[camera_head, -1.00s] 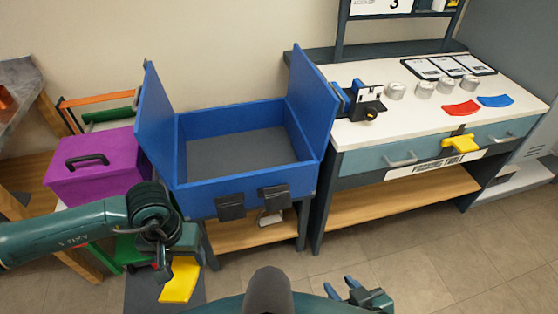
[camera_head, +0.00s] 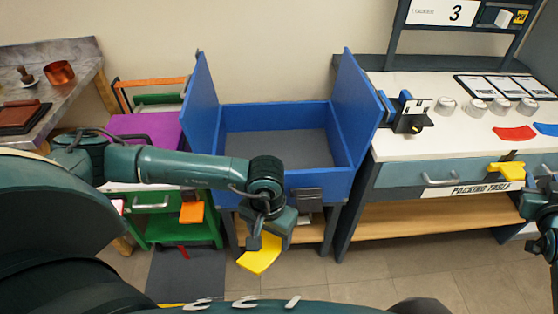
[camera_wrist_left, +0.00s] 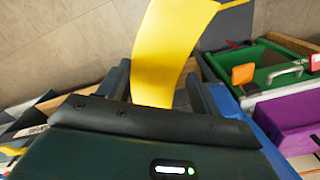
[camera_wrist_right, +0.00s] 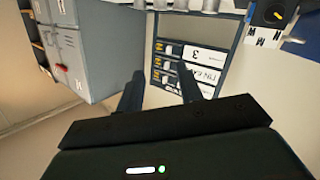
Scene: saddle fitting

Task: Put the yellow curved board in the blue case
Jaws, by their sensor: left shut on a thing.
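The yellow curved board (camera_head: 260,257) hangs below my left gripper (camera_head: 262,236), in front of the blue case. My left gripper is shut on one end of it; in the left wrist view the board (camera_wrist_left: 172,48) runs out from between the fingers (camera_wrist_left: 157,92). The blue case (camera_head: 337,183) stands open with two side flaps up and a grey floor, which looks empty where visible. My left arm hides part of its front. My right gripper (camera_head: 545,215) is at the right edge of the head view. Its fingers (camera_wrist_right: 160,92) are apart and empty in the right wrist view.
The packing table (camera_head: 440,140) stands to the right of the case, with a black clamp-like device (camera_head: 410,122) near the flap. A purple box (camera_head: 150,128) and green drawers (camera_head: 160,226) stand to the left. A grey mat (camera_head: 185,278) lies on the floor.

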